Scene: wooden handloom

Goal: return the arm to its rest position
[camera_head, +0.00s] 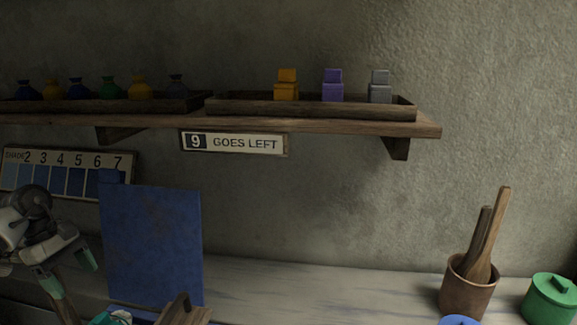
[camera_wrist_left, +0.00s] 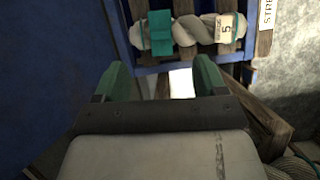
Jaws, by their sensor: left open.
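My left gripper (camera_head: 67,271) is at the left of the head view, in front of the wall and beside an upright blue panel (camera_head: 152,245). Its two green-tipped fingers stand apart. In the left wrist view the gripper (camera_wrist_left: 163,80) is open, with nothing held between its fingers. A pale twisted skein (camera_wrist_left: 190,32) with a teal band and a tag reading 5 lies beyond the fingertips, apart from them, on a blue and wooden frame (camera_wrist_left: 150,68). My right gripper is not in view.
A wall shelf (camera_head: 300,124) holds trays of small bags and coloured blocks above a "9 GOES LEFT" sign (camera_head: 235,142). A shade chart (camera_head: 65,175) hangs behind the left arm. A pot of wooden tools (camera_head: 467,290) and a green lidded pot (camera_head: 550,300) stand right. The counter's middle is clear.

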